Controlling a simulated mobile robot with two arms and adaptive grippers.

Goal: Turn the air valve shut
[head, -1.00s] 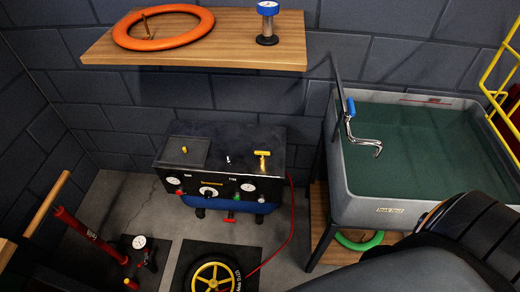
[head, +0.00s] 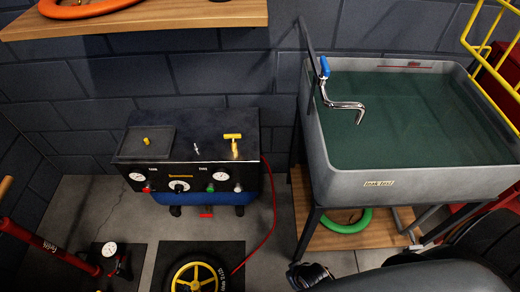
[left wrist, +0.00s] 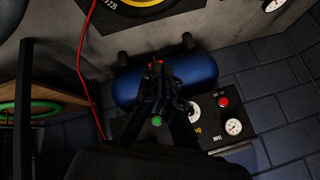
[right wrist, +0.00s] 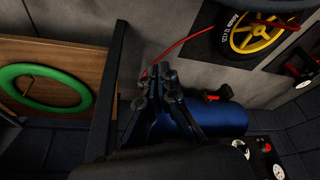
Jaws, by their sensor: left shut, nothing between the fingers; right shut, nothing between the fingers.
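The black air compressor (head: 190,135) with a blue tank stands on the floor left of the sink. A yellow T-handle (head: 233,140) stands on its top right. A red handle (head: 206,215) shows below the tank, and also in the right wrist view (right wrist: 212,97). I cannot tell which one is the air valve.
The grey sink (head: 330,172) with its tap stands right of the compressor. A red hose (head: 273,215) runs down to the yellow-rimmed wheel (head: 196,277). A green ring (head: 348,221) lies on the sink's lower shelf. A wooden shelf (head: 185,17) hangs above the compressor.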

